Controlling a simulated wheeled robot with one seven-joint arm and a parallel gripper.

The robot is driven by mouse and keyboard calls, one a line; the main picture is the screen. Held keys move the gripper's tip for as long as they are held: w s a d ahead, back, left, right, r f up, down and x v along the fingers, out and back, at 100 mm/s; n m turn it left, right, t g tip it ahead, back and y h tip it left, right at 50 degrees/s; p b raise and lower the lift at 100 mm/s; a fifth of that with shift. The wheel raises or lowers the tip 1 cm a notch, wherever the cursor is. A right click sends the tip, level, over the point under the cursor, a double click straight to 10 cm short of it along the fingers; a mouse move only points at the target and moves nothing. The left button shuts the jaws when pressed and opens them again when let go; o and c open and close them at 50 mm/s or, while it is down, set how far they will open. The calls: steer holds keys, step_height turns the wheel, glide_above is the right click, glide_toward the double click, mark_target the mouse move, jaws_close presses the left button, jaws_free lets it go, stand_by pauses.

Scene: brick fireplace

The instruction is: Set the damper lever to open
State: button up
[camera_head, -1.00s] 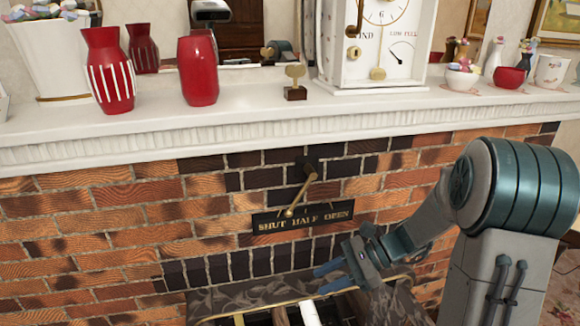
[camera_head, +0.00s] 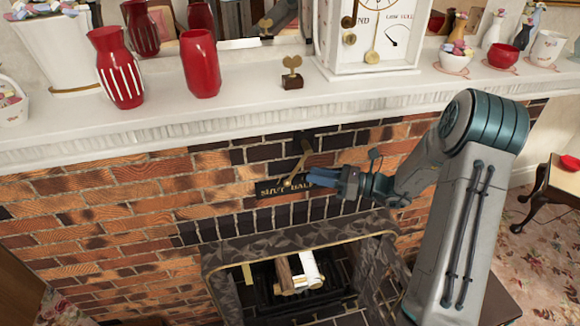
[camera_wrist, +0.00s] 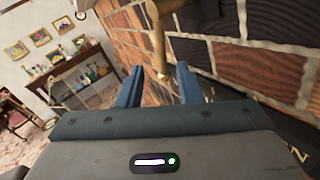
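The brass damper lever (camera_head: 300,160) hangs from a dark pivot on the brick wall. It slants down to the left, its tip between the words SHUT and HALF on the black label plate (camera_head: 263,191). My gripper (camera_head: 309,175) is in front of the plate, just right of the lever, and hides the OPEN end of the plate. In the wrist view my gripper (camera_wrist: 159,82) is open, its blue fingers apart. The lever (camera_wrist: 158,45) shows in the gap between them; I cannot tell whether either finger touches it. Part of the plate (camera_wrist: 285,140) shows at lower right.
The white mantel (camera_head: 240,105) juts out above the lever, with red vases (camera_head: 200,65), a small brass ornament (camera_head: 291,75) and a clock (camera_head: 375,35) on it. The firebox (camera_head: 300,285) with logs opens below. A side table (camera_head: 555,185) stands at the right.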

mark_target(296, 172)
steer(key=p+x, duration=0.1)
steer(key=x, duration=0.7)
steer(key=shift+a+p, duration=0.3)
steer(key=shift+w+d, duration=0.1)
steer(key=shift+d, duration=0.1)
jaws_close()
